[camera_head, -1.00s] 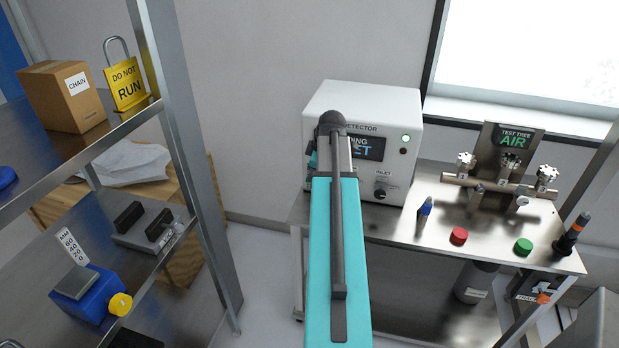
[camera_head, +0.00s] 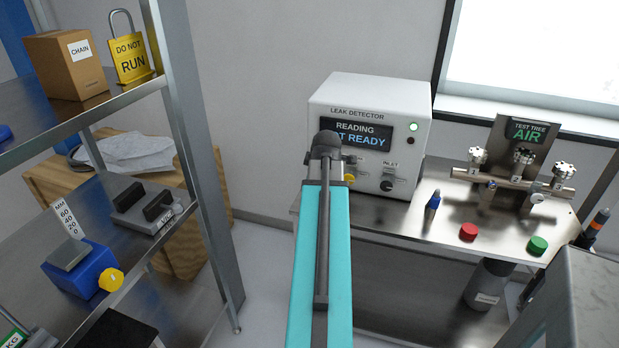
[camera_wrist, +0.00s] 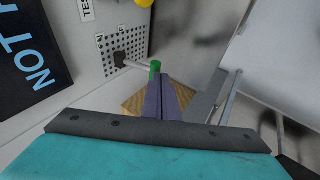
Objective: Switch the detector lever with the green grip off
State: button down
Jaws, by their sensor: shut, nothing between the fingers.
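The detector lever shows in the wrist view as a pale rod with a green grip (camera_wrist: 155,69) at its end. It juts from a dark pivot (camera_wrist: 119,60) on a perforated patch of the detector's side panel. My gripper (camera_wrist: 161,79) is shut and empty, its fingertips at the green grip in the picture; I cannot tell whether they touch. There, my arm hides the gripper, and the lever is not visible.
A yellow knob (camera_wrist: 145,2) is at the wrist view's top edge. The steel bench (camera_head: 400,226) also holds a test tree (camera_head: 519,168), a blue-tipped bottle (camera_head: 432,205), a red cap (camera_head: 468,231) and a green cap (camera_head: 538,245). A metal shelf (camera_head: 195,150) stands left.

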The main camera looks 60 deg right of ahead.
jog(key=shift+s+f, duration=0.1)
jog(key=shift+f, duration=0.15)
jog(key=shift+r, duration=0.1)
jog(key=shift+s+r+p, duration=0.1)
jog(key=shift+r+p, duration=0.5)
jog(key=shift+r, duration=0.1)
jog(key=shift+a+r, duration=0.1)
